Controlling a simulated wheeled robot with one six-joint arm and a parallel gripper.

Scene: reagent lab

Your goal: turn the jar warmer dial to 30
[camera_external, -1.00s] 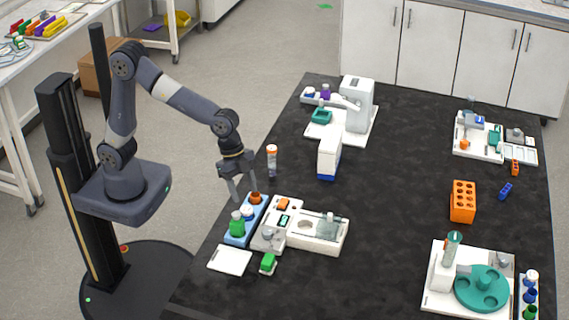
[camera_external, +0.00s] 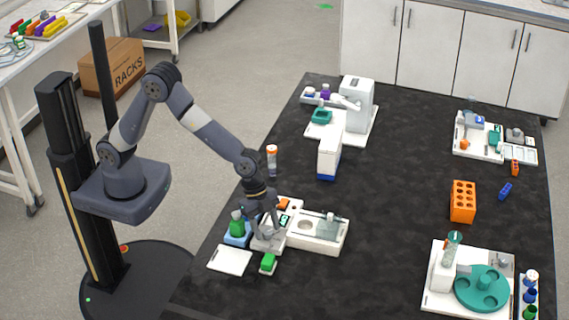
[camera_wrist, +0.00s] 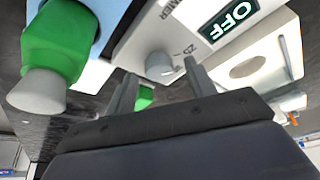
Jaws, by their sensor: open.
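The jar warmer is a white unit with a long pale well section (camera_external: 335,236). It has a round light grey dial (camera_wrist: 160,65) with printed marks beside it, and a dark display (camera_wrist: 228,18) reading OFF. In the wrist view my gripper (camera_wrist: 161,70) is open and empty. Its two fingertips appear on either side of the dial, just short of it or at it; contact cannot be told. In the external view my gripper (camera_external: 266,232) is over the warmer's control end and hides the dial.
The green bottle (camera_wrist: 55,45) is close to my gripper in the wrist view. A small green block (camera_external: 268,262) and a white plate (camera_external: 230,260) lie in front. An orange-capped tube (camera_external: 272,158) stands behind.

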